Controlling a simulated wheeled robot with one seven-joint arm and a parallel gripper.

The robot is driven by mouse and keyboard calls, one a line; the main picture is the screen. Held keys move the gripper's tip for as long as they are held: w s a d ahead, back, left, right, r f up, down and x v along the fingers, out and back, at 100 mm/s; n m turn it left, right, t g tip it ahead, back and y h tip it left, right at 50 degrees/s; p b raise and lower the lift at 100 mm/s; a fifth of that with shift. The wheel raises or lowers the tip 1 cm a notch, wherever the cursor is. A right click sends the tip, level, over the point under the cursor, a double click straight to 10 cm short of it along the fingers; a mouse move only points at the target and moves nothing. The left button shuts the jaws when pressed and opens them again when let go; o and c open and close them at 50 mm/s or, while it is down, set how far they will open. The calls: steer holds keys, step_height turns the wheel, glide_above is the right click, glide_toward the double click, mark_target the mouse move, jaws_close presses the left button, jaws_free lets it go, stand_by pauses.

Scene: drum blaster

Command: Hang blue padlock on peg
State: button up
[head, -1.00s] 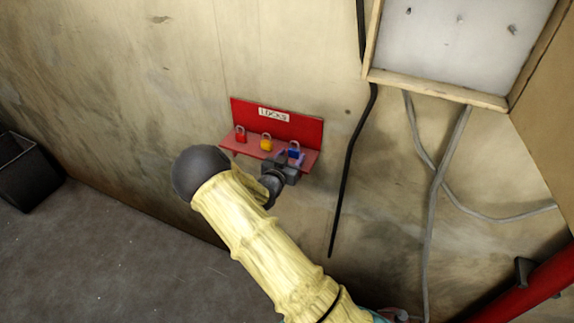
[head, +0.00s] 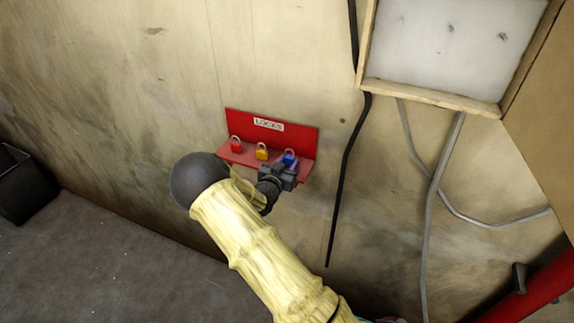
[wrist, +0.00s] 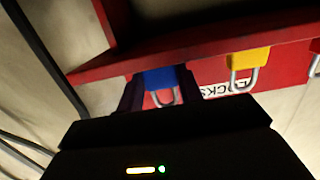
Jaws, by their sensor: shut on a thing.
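The blue padlock (head: 290,158) stands at the right end of the red locks shelf (head: 302,173). In the wrist view, the blue padlock (wrist: 161,79) sits between the two dark fingers of my gripper (wrist: 160,92), which is shut on its body. Its silver shackle is free of the fingers. In the head view my gripper (head: 287,170) is at the shelf's front edge and partly hides the padlock. Small dark pegs (head: 451,29) stick out of the pale wood-framed board (head: 430,65) at the upper right; a peg also shows farther right (head: 503,37).
A yellow padlock (head: 262,152) and a red padlock (head: 236,145) stand on the shelf left of the blue one. A black cable (head: 350,160) and grey cables (head: 430,200) run down the wall between shelf and board and below the board.

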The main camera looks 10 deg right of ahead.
steer(key=shift+r, duration=0.35)
steer(key=shift+v, duration=1.25)
steer(key=f+v, duration=0.1)
steer(key=v, duration=0.8)
steer(key=shift+s+f, duration=0.2)
steer(key=shift+s, duration=0.05)
steer(key=shift+a, duration=0.1)
